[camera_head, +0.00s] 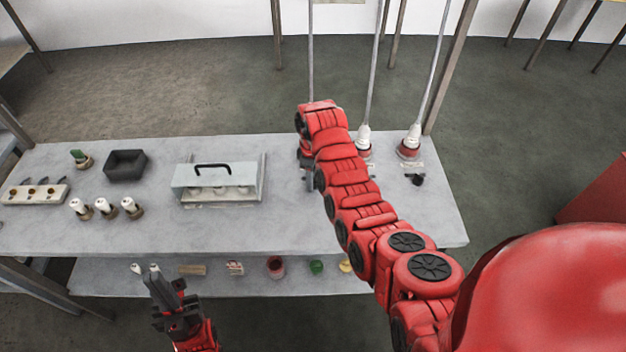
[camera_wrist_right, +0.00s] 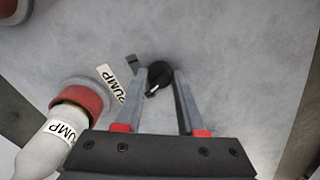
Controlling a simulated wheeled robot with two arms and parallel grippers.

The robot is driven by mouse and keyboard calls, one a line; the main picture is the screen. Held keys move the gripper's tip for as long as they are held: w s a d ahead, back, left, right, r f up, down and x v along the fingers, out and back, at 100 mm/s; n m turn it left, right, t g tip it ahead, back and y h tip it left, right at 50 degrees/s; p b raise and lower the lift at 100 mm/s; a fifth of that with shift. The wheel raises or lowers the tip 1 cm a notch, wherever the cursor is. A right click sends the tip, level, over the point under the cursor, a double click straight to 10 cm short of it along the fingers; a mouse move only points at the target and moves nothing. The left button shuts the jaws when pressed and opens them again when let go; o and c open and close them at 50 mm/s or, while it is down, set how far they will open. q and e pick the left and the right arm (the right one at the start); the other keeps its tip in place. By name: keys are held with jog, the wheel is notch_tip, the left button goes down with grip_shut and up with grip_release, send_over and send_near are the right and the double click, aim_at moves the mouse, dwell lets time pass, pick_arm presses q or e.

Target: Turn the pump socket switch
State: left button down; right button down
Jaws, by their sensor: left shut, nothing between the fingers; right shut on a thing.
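The pump switch is a small black knob (camera_wrist_right: 158,75) with a pale mark on the grey tabletop. In the right wrist view it sits between the fingertips of my right gripper (camera_wrist_right: 165,73), which is shut on it. Beside it is the red pump socket (camera_wrist_right: 83,100) with a white plug labelled PUMP (camera_wrist_right: 42,148), and a PUMP label (camera_wrist_right: 109,84) lies between socket and knob. In the head view my right arm hides this socket and knob. My left gripper (camera_head: 146,268) is shut and empty, in front of the table's front edge.
Two more red sockets, a middle one (camera_head: 364,147) and a right one (camera_head: 409,148), stand on the table (camera_head: 260,232) with cables rising. A clear-sided box with a black handle (camera_head: 218,180), a black tray (camera_head: 125,165) and several small bottles (camera_head: 104,208) stand left. A lower shelf holds small items.

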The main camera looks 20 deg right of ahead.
jog(key=shift+n, duration=0.4)
jog(key=c, duration=0.5)
grip_release()
jog(key=shift+w+r+b, duration=0.1)
jog(key=shift+r+b, duration=0.3)
jog(key=shift+r, duration=0.65)
jog(key=shift+r+p, duration=2.4)
jog(key=shift+r, duration=5.25)
